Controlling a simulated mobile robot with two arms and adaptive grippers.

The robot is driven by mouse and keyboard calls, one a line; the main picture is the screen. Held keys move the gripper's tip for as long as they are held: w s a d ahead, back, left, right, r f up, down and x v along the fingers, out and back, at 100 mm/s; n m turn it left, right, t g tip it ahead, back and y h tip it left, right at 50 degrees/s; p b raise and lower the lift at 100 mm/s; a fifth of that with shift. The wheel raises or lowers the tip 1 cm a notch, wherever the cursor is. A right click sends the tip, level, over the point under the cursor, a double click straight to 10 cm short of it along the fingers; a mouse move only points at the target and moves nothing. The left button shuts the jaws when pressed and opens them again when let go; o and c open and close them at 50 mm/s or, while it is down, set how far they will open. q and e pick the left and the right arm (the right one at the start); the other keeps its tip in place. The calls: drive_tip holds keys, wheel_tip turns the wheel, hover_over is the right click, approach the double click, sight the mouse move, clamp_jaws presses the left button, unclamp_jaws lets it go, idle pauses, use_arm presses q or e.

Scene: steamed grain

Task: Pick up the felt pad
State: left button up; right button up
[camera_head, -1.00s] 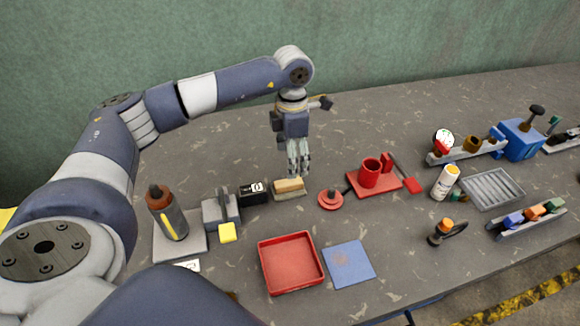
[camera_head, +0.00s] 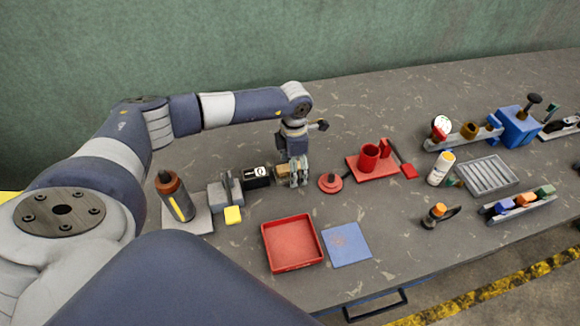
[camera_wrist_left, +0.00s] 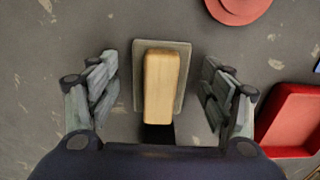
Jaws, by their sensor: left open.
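The felt pad looks like a tan, wood-coloured block (camera_wrist_left: 161,85) on a flat grey base (camera_wrist_left: 182,62). In the head view the block (camera_head: 282,170) is on the grey table, partly hidden by my left gripper (camera_head: 297,178). In the left wrist view my left gripper (camera_wrist_left: 160,82) is open, with one finger on each side of the block and a visible gap on both sides. It holds nothing. The near end of the block is close to the gripper's body in that view. My right gripper is not in view.
A black box (camera_head: 256,177) stands close left of the block. A red round piece (camera_head: 330,183) lies to the right, before a red stand (camera_head: 386,163). A red tray (camera_head: 292,243) and a blue mat (camera_head: 347,244) lie in front. The table behind is clear.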

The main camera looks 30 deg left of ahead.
use_arm(q)
drive_tip(key=shift+c, duration=0.5)
drive_tip(key=c, duration=1.1)
drive_tip(key=shift+c, duration=0.3)
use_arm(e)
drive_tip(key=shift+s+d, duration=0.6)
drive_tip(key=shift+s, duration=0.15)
use_arm(q)
drive_tip(key=shift+r, duration=0.1)
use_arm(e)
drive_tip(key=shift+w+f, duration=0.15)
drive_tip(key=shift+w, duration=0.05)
